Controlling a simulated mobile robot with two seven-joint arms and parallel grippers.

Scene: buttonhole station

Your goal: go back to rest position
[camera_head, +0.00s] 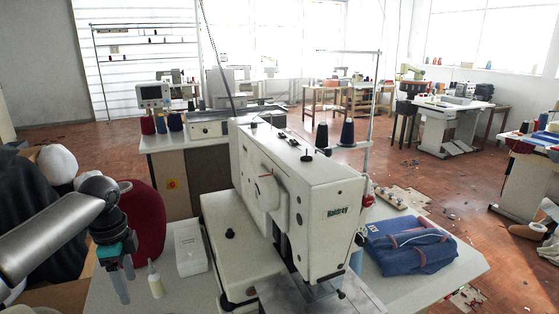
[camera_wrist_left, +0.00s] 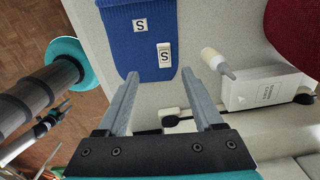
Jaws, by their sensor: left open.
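My left gripper (camera_head: 125,287) hangs at the lower left in the head view, over the near left part of the table, left of a small white bottle (camera_head: 155,280). In the left wrist view its two grey fingers (camera_wrist_left: 160,74) are spread apart with nothing between them. Beyond the fingertips lies a blue knitted piece (camera_wrist_left: 121,22) with two white "S" labels. The bottle (camera_wrist_left: 211,59) and a white box (camera_wrist_left: 262,92) are to the right of the fingers. At the left edge of that view are dark arm parts and a small claw-like end, perhaps my right gripper (camera_wrist_left: 58,113); its jaws are unclear.
Folded blue denim (camera_head: 410,243) lies on the table (camera_head: 455,270), right of the machine.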

